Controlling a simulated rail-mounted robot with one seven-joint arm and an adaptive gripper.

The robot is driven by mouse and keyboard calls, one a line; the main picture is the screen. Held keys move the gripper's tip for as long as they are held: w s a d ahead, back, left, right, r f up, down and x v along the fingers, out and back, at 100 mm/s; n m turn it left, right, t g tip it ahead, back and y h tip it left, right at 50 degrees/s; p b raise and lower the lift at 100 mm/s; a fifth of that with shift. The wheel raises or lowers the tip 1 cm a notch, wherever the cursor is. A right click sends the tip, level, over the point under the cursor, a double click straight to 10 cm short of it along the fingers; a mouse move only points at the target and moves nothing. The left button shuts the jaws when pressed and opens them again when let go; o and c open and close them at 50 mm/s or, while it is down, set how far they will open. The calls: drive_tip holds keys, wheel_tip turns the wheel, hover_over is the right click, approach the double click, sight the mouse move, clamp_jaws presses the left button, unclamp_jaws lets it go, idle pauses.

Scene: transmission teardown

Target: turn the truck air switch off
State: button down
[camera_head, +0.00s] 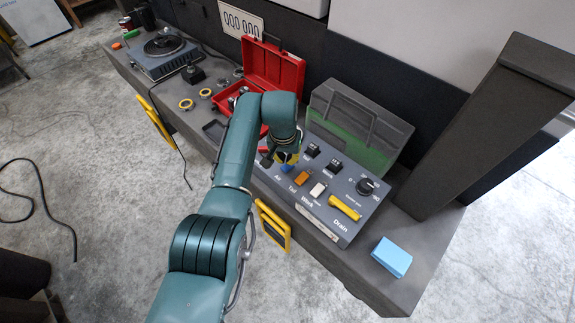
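A dark grey control panel (318,222) lies on the bench, with labels reading "Air", "Tail", "Work" and "Drain" along its front. A blue switch (285,168) stands by the "Air" label at the panel's left end. My gripper (281,157) points down right at this switch and partly hides it. Whether it touches the switch is not clear. The gripper's fingers are too small and covered to tell if they are open or shut. The switch's on or off position cannot be made out.
Beside the air switch are an orange switch (302,177), a white switch (318,190) and a yellow lever (344,208). A knob (367,187) sits at the right. An open red toolbox (275,67) and a green-grey case (357,126) stand behind. A blue box (391,257) lies right.

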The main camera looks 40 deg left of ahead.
sight(286, 168)
drive_tip(key=shift+f+b, duration=1.7)
drive_tip(key=shift+f, duration=0.35)
idle(0.9)
wheel_tip(286, 168, up, 7)
drive_tip(key=p, duration=0.6)
drive_tip(key=shift+r+p, duration=0.1)
drive_tip(key=shift+p, duration=0.2)
drive_tip(key=shift+d, duration=0.15)
